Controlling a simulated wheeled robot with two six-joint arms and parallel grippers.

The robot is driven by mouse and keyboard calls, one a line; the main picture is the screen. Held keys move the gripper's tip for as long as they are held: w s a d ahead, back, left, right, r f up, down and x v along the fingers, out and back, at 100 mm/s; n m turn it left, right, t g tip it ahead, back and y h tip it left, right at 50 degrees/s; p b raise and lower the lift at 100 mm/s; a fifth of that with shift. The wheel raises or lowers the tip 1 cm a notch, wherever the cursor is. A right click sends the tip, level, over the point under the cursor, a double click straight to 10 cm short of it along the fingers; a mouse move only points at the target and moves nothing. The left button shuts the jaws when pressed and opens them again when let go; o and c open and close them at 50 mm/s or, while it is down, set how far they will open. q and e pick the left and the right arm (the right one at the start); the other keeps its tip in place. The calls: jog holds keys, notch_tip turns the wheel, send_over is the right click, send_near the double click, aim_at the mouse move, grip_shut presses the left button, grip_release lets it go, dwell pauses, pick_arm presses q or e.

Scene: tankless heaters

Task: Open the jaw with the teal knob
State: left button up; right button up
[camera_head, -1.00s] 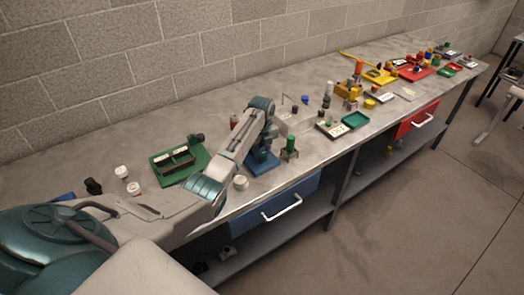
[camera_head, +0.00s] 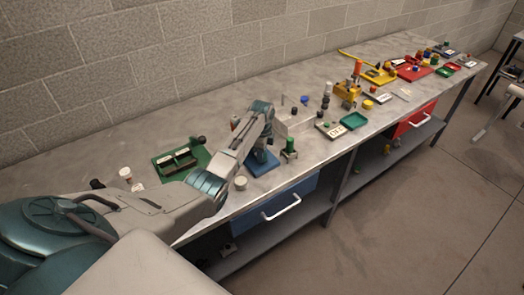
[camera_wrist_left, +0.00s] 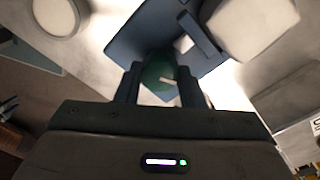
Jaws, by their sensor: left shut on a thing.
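My left gripper (camera_head: 259,150) points down over a blue fixture (camera_head: 264,167) near the bench's front edge. In the left wrist view its two dark fingers (camera_wrist_left: 158,88) are shut on a dark teal-green knob (camera_wrist_left: 160,73), which has a small pale mark. The blue body of the fixture (camera_wrist_left: 135,40) shows behind the knob. The knob cannot be made out in the head view, and the jaw's opening is not clear. My right gripper is not in view.
A round white-topped jar (camera_head: 240,183) stands left of the fixture, and a green-topped post (camera_head: 290,149) stands right of it. A green vise (camera_head: 178,164) is further left. A pale block (camera_wrist_left: 250,25) lies close by. The bench's front edge is near.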

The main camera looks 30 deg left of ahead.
pick_arm(q)
jog(key=n, duration=0.6)
jog(key=shift+r+n, duration=0.1)
jog(key=shift+n, duration=0.2)
jog(key=n, duration=0.5)
jog(key=shift+n, duration=0.3)
jog(key=o, duration=1)
